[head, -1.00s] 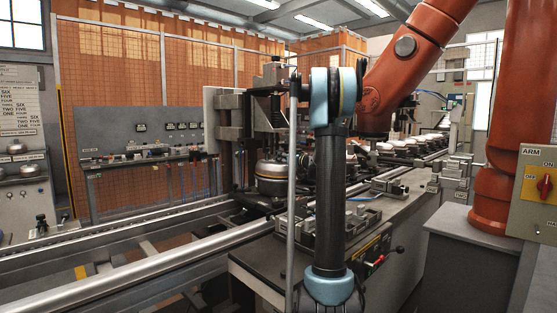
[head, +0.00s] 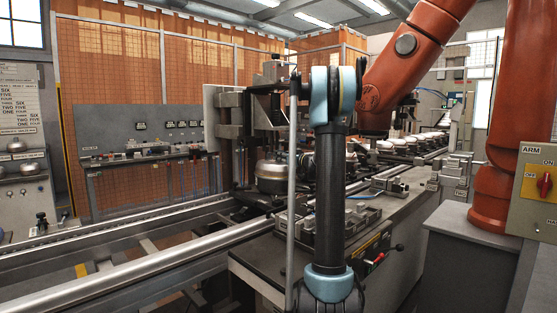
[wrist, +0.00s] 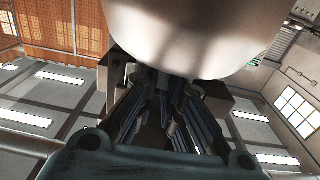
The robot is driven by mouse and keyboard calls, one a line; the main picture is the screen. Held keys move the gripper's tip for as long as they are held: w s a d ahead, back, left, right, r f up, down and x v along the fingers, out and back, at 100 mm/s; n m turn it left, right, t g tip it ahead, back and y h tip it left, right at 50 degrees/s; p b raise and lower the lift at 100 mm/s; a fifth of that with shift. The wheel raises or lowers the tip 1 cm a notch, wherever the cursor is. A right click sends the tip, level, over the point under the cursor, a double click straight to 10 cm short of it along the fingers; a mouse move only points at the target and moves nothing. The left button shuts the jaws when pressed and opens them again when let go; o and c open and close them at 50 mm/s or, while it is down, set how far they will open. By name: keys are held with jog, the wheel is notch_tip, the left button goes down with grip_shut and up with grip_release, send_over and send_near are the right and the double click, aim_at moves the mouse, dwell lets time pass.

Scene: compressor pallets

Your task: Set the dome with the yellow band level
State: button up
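A silver dome (head: 271,169) sits on a dark body at the press-like station on the line, left of my arm in the head view. I cannot make out a yellow band on it, and its tilt is unclear. In the wrist view a large pale rounded surface (wrist: 195,35) fills the top centre, very close to my gripper; I cannot tell whether it is this dome. My gripper's dark fingers (wrist: 158,85) run up to its lower edge, where their tips are hidden.
A conveyor with several pale-topped units (head: 405,146) runs to the back right. A large orange robot arm (head: 490,140) stands at right, beside a switch box labelled ARM (head: 540,185). A bench with fixtures (head: 345,225) lies in front. A rail (head: 130,255) crosses the left.

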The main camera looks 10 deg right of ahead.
jog(key=o, duration=0.4)
